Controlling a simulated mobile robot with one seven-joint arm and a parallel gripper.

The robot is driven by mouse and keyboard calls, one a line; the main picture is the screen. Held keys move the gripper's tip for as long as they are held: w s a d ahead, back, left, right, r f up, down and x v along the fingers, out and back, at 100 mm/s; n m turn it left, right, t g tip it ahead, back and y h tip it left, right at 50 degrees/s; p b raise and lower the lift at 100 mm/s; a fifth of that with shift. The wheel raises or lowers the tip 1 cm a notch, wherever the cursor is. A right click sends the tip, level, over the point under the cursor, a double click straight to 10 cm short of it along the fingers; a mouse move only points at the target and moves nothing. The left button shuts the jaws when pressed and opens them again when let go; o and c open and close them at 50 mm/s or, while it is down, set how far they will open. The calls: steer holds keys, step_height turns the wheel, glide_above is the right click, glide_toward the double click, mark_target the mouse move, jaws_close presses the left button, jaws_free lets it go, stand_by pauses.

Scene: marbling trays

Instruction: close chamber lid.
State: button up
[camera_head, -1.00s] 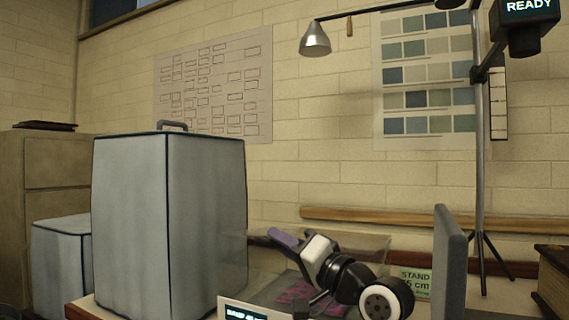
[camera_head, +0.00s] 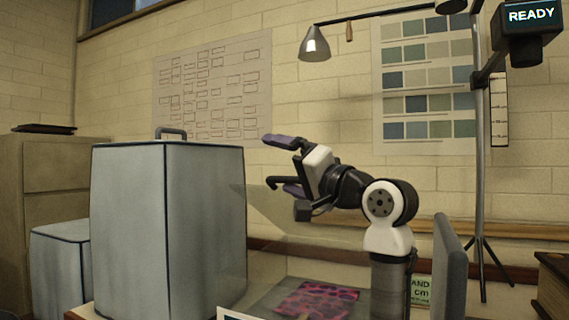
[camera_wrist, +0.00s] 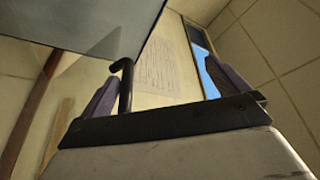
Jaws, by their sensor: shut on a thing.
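My gripper (camera_head: 278,163), with purple fingers, is raised right of the large pale-blue box (camera_head: 165,235). It is shut on a dark hooked piece (camera_head: 272,184), which shows between the fingers in the wrist view (camera_wrist: 124,85). I cannot tell what this piece joins to. A faint clear panel (camera_head: 262,262), which may be the chamber lid, stands between the box and my arm; its outline is hard to make out. Red and purple marbled paper (camera_head: 318,300) lies low beneath my gripper. The chamber's lower part is outside the frame.
The large box has a grey handle (camera_head: 170,132) on top. A smaller box (camera_head: 60,262) and a cabinet (camera_head: 50,180) stand at left. An upright grey panel (camera_head: 448,265) and a lamp stand (camera_head: 479,190) are at right.

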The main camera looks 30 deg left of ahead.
steer(key=shift+s+r, duration=0.55)
steer(key=shift+s, duration=0.1)
steer(key=shift+w+f, duration=0.2)
steer(key=shift+w, duration=0.1)
steer(key=shift+c, duration=0.6)
steer(key=shift+s+d+f, duration=0.15)
steer(key=shift+d, duration=0.45)
steer(key=shift+c, duration=0.6)
steer(key=shift+s+d+r+b, duration=0.2)
steer(key=shift+s+d+b, duration=0.1)
steer(key=shift+s+d, duration=0.4)
steer(key=c, duration=1.1)
steer(key=shift+o, duration=0.2)
steer(key=b+v, duration=0.1)
steer(key=v, duration=1.2)
steer(key=shift+w+r, duration=0.15)
steer(key=shift+w, duration=0.05)
steer(key=shift+d, duration=0.1)
